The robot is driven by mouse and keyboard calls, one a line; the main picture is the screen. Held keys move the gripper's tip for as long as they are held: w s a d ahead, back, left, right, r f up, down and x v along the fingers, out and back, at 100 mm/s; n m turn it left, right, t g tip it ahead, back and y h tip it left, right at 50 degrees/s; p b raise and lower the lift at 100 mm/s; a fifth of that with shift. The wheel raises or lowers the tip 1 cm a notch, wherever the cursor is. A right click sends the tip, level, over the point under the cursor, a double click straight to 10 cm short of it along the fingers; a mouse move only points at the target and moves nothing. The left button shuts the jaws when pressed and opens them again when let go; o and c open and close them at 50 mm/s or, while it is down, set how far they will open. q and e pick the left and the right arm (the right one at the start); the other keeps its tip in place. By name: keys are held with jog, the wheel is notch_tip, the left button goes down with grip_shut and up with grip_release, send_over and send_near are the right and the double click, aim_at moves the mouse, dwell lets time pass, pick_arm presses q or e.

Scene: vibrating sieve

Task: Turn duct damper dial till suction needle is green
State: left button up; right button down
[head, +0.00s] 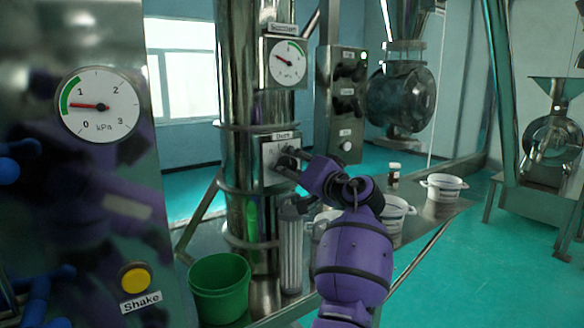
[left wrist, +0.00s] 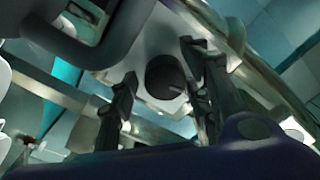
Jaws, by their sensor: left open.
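The duct damper dial is a black knob on a pale plate (head: 270,153) on the steel duct; it shows clearly in the left wrist view (left wrist: 165,78). My left gripper (head: 287,157) is at the dial, partly covering it in the head view. In the left wrist view its fingers (left wrist: 160,64) are apart, one on each side of the knob; I cannot tell whether they touch it. The suction gauge (head: 287,62) is above on the duct. Its red needle points to the upper left, outside the green arc at upper right. My right gripper is not in view.
A kPa gauge (head: 97,105) and a yellow Shake button (head: 134,277) are on the shiny panel at left. A switch box (head: 342,100) with a green lamp stands right of the duct. A green bucket (head: 219,288) and white tubs (head: 443,187) stand around the duct's base.

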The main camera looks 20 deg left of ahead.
pick_arm(q)
jog(key=shift+c, duration=0.5)
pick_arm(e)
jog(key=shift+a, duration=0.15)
pick_arm(q)
jog(key=c, duration=0.9)
jog(key=shift+f, duration=0.1)
jog(key=shift+c, duration=0.2)
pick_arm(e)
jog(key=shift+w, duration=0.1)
